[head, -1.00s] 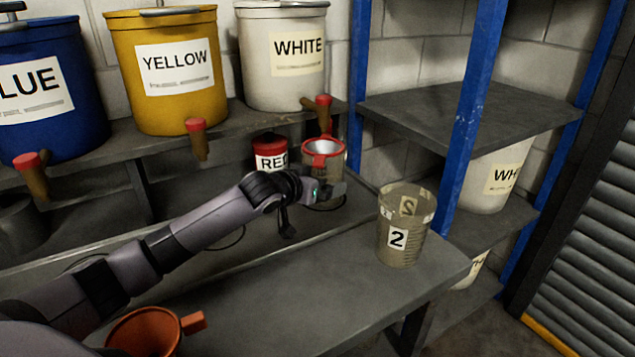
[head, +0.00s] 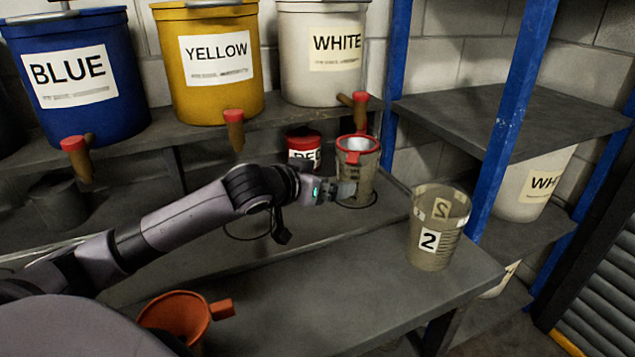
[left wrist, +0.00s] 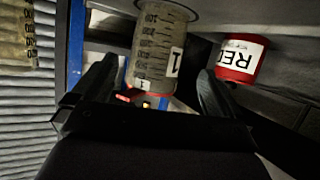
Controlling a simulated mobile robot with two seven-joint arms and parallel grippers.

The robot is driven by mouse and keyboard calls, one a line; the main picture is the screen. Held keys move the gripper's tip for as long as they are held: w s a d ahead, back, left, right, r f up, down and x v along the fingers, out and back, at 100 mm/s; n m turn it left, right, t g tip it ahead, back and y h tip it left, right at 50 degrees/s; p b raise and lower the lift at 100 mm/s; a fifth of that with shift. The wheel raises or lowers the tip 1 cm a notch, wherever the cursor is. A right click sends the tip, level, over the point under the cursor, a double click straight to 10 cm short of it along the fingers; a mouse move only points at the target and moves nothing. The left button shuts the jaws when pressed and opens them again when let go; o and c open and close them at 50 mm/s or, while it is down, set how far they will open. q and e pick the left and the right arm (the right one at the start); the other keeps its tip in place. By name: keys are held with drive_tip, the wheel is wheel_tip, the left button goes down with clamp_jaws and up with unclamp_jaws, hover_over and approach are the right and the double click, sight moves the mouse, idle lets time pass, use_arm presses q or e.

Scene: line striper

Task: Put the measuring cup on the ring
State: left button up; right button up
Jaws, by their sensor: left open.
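The measuring cup (head: 359,182) is translucent, with a red rim and a label 1. It stands upright on the dark ring (head: 371,203) on the bench, below the white bucket's tap. It also shows upside down in the left wrist view (left wrist: 158,45), with the ring (left wrist: 190,10) at its base. My left gripper (head: 343,190) is open and close in front of the cup. In the left wrist view the open gripper (left wrist: 155,88) has the cup beyond and between its fingertips, apparently not gripped. My right gripper is out of view.
A cup labelled 2 (head: 438,240) stands at the right of the front bench. An orange funnel (head: 178,318) lies at the front left. A red can (head: 303,144) stands behind my gripper. Blue shelf posts (head: 512,120) stand at the right. Taps overhang the bench.

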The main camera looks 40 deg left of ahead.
use_arm(q)
drive_tip(key=shift+v, duration=0.95)
